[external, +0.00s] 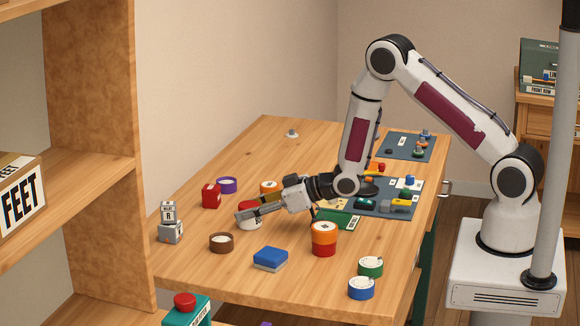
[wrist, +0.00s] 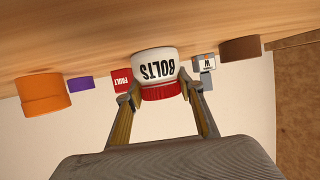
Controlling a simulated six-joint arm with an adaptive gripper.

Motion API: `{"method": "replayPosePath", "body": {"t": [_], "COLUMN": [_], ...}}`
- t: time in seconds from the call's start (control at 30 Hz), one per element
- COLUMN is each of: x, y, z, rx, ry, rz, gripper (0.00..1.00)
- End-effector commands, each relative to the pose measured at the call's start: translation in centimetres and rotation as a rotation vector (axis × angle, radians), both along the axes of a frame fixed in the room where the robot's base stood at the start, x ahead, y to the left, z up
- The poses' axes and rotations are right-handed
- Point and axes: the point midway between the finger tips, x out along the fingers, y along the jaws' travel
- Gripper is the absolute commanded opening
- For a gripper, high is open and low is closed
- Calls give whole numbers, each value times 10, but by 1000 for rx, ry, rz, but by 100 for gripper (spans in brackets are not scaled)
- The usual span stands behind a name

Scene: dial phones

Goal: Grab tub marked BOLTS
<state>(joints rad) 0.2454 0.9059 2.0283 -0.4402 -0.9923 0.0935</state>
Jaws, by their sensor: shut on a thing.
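The tub marked BOLTS (wrist: 156,70) is white with a red band and shows upside down in the wrist view, its label facing the camera. My gripper (wrist: 158,92) is shut on it, one finger on each side. In the external view the tub (external: 249,221) shows partly behind my gripper (external: 250,211), with some white and a little red visible. Whether it touches the table cannot be told for sure.
A red block (external: 211,196) and purple tub (external: 226,185) stand behind the gripper; a brown tub (external: 221,243) and blue box (external: 270,259) stand in front. Grey and white blocks (external: 170,230) stand near the left edge.

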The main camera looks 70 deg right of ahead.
Motion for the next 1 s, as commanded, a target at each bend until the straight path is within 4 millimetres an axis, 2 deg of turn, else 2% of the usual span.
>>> {"method": "replayPosePath", "body": {"t": [0.07,0.17,0.27,1.0], "x": [-2,-2,-2,-1], "y": [0,0,0,0], "z": [-2,1,8,88], "rx": [0,0,1,0], "ry": [10,9,7,2], "rz": [-1,-1,-1,1], "gripper": [14,5,5,5]}}
